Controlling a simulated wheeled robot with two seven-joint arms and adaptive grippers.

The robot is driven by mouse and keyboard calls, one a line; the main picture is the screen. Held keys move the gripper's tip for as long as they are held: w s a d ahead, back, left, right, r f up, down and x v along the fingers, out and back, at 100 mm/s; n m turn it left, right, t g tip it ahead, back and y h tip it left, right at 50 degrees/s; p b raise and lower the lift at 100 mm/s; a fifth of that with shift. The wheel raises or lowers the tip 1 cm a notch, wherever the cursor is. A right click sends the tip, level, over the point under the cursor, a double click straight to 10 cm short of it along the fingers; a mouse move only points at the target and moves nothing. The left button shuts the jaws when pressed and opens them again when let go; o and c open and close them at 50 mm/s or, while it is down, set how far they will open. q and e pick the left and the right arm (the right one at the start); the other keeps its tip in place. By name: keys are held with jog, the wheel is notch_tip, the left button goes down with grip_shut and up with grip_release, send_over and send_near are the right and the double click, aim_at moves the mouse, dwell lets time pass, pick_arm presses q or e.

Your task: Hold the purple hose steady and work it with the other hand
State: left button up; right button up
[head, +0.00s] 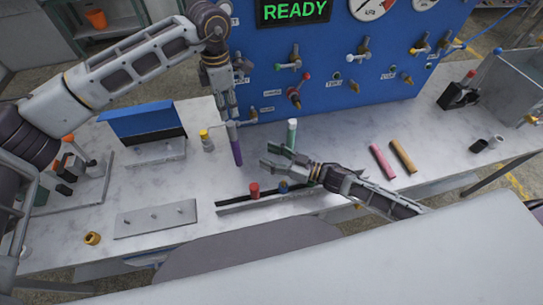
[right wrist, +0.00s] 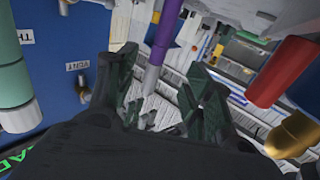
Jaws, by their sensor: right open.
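The purple hose (head: 237,152) hangs in front of the blue panel, its lower end above the table. My left gripper (head: 231,113) reaches down from above and its fingers close around the hose's upper part; the contact is small in the picture. My right gripper (head: 271,158) is open and empty, to the right of the hose's lower end and apart from it. In the right wrist view the purple hose (right wrist: 163,37) shows beyond and between the open fingers (right wrist: 163,98), with a paler end piece.
The blue panel (head: 340,80) with valves stands behind. Pink (head: 382,160) and orange (head: 403,155) hoses lie at the right.

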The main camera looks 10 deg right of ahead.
aim_at(232, 133)
jog(key=shift+x, duration=6.85)
jog(key=shift+c, duration=0.2)
jog(key=c, duration=1)
pick_arm(q)
jog(key=shift+o, duration=0.5)
pick_arm(e)
grip_shut()
pick_arm(q)
jog(key=shift+o, duration=1.2)
jog(key=shift+f+m, duration=0.1)
jog(key=shift+m, duration=0.7)
jog(key=shift+f, duration=0.15)
jog(key=shift+f, duration=5.85)
